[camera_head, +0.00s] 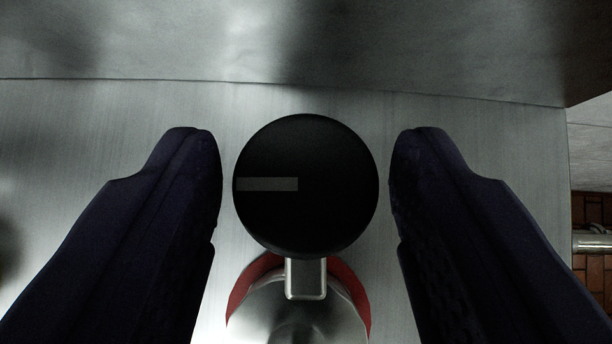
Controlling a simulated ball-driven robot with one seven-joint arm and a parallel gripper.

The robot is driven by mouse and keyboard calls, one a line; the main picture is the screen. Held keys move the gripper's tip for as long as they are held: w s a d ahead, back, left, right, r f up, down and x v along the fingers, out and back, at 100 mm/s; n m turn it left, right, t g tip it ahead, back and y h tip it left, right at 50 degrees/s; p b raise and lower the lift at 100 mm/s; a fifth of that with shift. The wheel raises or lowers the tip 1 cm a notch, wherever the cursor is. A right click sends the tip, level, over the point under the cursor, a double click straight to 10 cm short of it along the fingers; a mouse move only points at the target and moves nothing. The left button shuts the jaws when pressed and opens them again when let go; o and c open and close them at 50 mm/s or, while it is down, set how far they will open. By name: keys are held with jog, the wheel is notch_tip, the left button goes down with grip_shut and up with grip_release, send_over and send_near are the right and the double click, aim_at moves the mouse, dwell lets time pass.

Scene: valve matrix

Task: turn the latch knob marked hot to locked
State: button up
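A round black knob (305,215) sits in the middle of the head camera view. A grey bar on its face runs from near the centre to the left edge, level. My gripper (305,184) is open, with one dark finger on each side of the knob. A narrow gap shows between each finger and the knob, so neither appears to touch it. Below the knob is a metal fitting (306,279) with a red ring (240,287) around a silver round part. I see no readable hot or locked marking.
A brushed metal panel (90,120) lies behind the knob. A grey metal surface (300,40) spans the top of the view. At the right edge, past the panel, are a brick wall (592,208) and a metal pipe (594,243).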

jog(key=c, duration=0.7)
jog(key=shift+a, duration=0.1)
jog(key=shift+m+h, duration=0.3)
jog(key=shift+m, duration=0.2)
jog(key=o, duration=1)
jog(key=shift+o, duration=0.2)
jog(key=p+v, duration=0.1)
jog(key=v, duration=0.6)
jog(key=shift+r, duration=0.15)
jog(key=shift+s+r, duration=0.2)
jog(key=shift+s, duration=0.15)
